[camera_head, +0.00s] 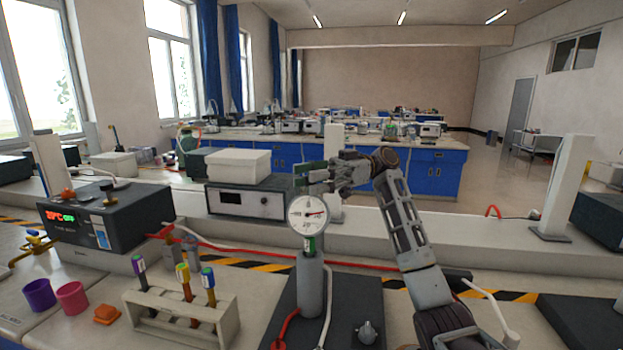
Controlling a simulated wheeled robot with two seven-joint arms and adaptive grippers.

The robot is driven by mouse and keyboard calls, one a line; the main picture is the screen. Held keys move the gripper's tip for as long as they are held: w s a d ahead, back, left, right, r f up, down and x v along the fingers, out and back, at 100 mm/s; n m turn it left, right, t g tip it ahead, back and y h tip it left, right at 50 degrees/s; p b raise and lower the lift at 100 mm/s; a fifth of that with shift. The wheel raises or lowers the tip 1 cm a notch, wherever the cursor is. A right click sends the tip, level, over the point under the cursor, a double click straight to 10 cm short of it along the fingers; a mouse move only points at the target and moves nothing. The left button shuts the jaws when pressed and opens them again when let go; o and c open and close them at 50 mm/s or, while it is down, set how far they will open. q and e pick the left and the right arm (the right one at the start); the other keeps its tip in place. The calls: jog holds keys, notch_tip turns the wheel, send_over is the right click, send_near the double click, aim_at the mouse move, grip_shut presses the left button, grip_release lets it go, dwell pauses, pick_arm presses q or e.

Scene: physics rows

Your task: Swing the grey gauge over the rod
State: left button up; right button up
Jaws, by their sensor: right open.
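The gauge (308,213) has a round white dial with a grey rim and a red needle, and it faces me. It stands at the top of a thick grey upright cylinder (310,286) on a dark base, with a green strip just below the dial. My right gripper (306,178) is open just above and behind the dial, with its fingers pointing left. Whether it touches the gauge I cannot tell. I cannot pick out a separate rod with certainty. My left gripper is not in view.
A white rack (182,318) with capped tubes stands to the left, near purple (39,294) and pink (72,297) cups. A dark box with a red display (105,228) sits behind them. A grey knob (367,332) and red and white hoses lie close to the cylinder.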

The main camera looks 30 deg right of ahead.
jog(key=w+d, duration=0.1)
jog(key=d, duration=1.1)
jog(key=shift+w, duration=0.3)
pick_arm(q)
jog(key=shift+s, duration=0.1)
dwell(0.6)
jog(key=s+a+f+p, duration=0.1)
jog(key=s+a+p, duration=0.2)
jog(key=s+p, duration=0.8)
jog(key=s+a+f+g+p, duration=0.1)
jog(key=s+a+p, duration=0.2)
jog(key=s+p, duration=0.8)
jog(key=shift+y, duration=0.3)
pick_arm(e)
notch_tip(320, 180, up, 22)
